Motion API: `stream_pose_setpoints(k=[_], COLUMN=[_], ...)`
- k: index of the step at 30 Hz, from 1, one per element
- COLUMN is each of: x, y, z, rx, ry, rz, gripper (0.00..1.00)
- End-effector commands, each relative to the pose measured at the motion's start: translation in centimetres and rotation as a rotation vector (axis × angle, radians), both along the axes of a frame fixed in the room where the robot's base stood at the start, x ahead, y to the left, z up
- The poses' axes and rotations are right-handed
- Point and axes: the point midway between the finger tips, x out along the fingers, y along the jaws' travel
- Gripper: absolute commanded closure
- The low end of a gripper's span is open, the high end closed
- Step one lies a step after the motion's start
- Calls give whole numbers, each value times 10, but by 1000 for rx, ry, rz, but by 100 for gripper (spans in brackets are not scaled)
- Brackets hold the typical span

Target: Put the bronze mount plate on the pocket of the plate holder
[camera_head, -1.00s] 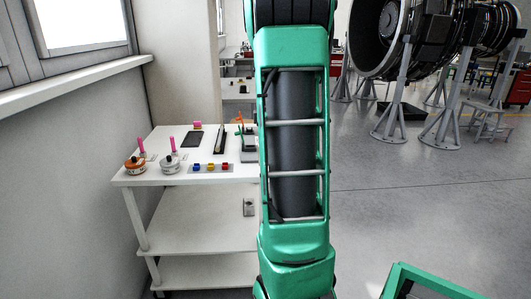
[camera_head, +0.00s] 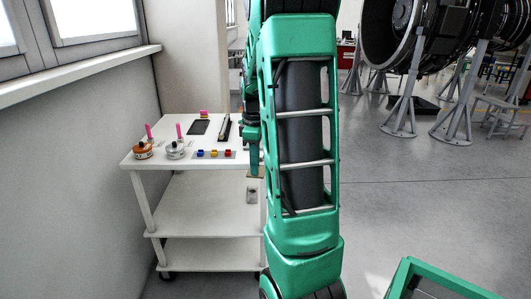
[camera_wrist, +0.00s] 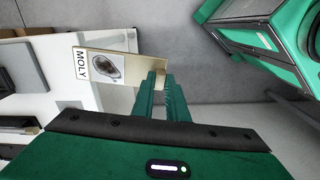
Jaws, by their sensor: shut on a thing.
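My gripper (camera_wrist: 160,82) is shut on the edge of a flat plate (camera_wrist: 133,68), pale tan with a dark oval patch and a white label reading MOLY. I take it to be the bronze mount plate. The plate sticks out to the left of the fingertips in the wrist view. In the head view my gripper (camera_head: 254,164) hangs by the right end of the white cart, partly hidden by my arm, with a small brownish edge of the plate (camera_head: 256,176) at its tip. I cannot identify the plate holder or its pocket for certain.
The white cart (camera_head: 190,161) carries a dark flat pad (camera_head: 198,127), a black upright piece (camera_head: 223,128), an orange-and-white round part (camera_head: 144,151), a silver round part (camera_head: 175,150) and small coloured blocks (camera_head: 214,153). A green frame (camera_head: 430,280) stands at lower right.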

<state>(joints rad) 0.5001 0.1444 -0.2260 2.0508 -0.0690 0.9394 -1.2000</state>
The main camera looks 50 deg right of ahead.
Motion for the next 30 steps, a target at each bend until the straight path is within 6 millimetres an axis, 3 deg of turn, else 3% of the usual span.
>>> stream_pose_setpoints(k=[5,15,21,30], x=[27,93,118,142], y=[58,195,243,290], z=[-41,-142,-177,-212], rx=[2,0,-1,-1], ry=[4,6,1,1], rz=[-86,-331,-428,-521], gripper=[100,100,100,100])
